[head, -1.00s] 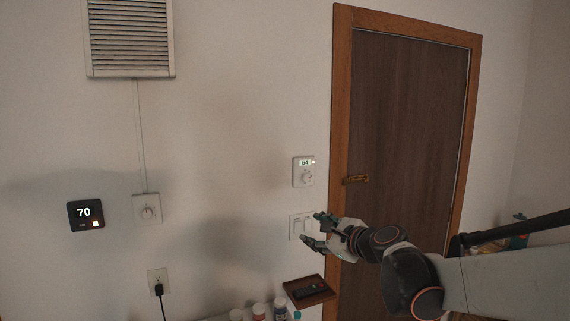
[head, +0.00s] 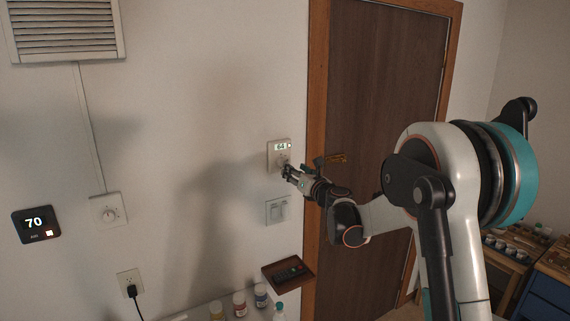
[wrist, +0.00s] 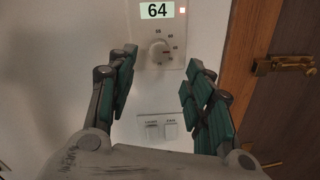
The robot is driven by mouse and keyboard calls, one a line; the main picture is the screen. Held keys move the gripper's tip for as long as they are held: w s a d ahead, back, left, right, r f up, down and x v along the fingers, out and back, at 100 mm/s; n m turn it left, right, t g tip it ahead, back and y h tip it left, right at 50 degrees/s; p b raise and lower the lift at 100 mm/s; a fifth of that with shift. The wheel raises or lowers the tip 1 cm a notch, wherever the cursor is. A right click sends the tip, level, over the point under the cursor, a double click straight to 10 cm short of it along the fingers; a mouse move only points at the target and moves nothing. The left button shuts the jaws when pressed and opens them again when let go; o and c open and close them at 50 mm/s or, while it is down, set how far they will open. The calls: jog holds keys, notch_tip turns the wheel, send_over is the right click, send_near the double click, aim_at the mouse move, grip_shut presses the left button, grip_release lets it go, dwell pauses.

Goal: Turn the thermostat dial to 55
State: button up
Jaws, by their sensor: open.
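The thermostat (head: 279,150) is a pale plate on the wall just left of the door frame. Its display (wrist: 157,11) reads 64 in the wrist view, with a small red light beside it. The round dial (wrist: 160,52) sits below the display, with small numbers around it too blurred to read surely. My gripper (head: 286,172) is at the thermostat's lower part in the head view. In the wrist view my gripper (wrist: 157,95) has its two green-padded fingers spread apart, one to each side below the dial, with nothing between them. Whether a fingertip touches the plate cannot be told.
A light switch plate (head: 278,210) is below the thermostat. The wooden door (head: 385,100) with a brass latch (wrist: 285,65) is to the right. A small tray (head: 270,273) and bottles (head: 239,304) are below.

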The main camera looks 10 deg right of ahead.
aim_at(282, 162)
jog(key=x, duration=0.8)
jog(key=c, duration=1.1)
